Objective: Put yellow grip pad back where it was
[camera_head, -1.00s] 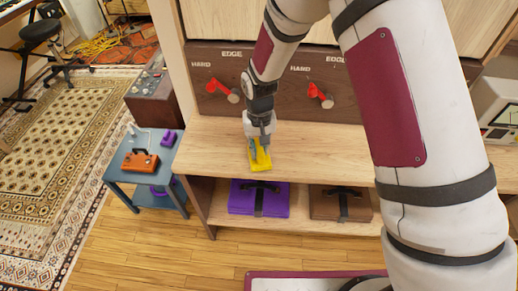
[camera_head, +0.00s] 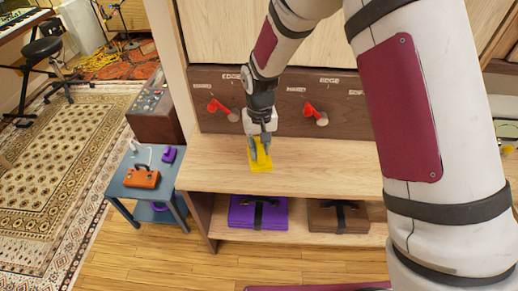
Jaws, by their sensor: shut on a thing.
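The yellow grip pad (camera_head: 262,166) is at the left part of the wooden bench top (camera_head: 325,170). It has a flat base and a raised middle part. My gripper (camera_head: 261,162) points down over it and is shut on its raised part. The fingers hide some of the pad. I cannot tell whether the base touches the bench top or is slightly above it.
A dark panel (camera_head: 268,104) with red-handled knobs (camera_head: 315,115) stands behind the bench top. A purple case (camera_head: 246,213) and a brown case (camera_head: 338,218) lie on the shelf below. A small blue-grey table (camera_head: 125,190) with an orange case (camera_head: 142,177) stands left.

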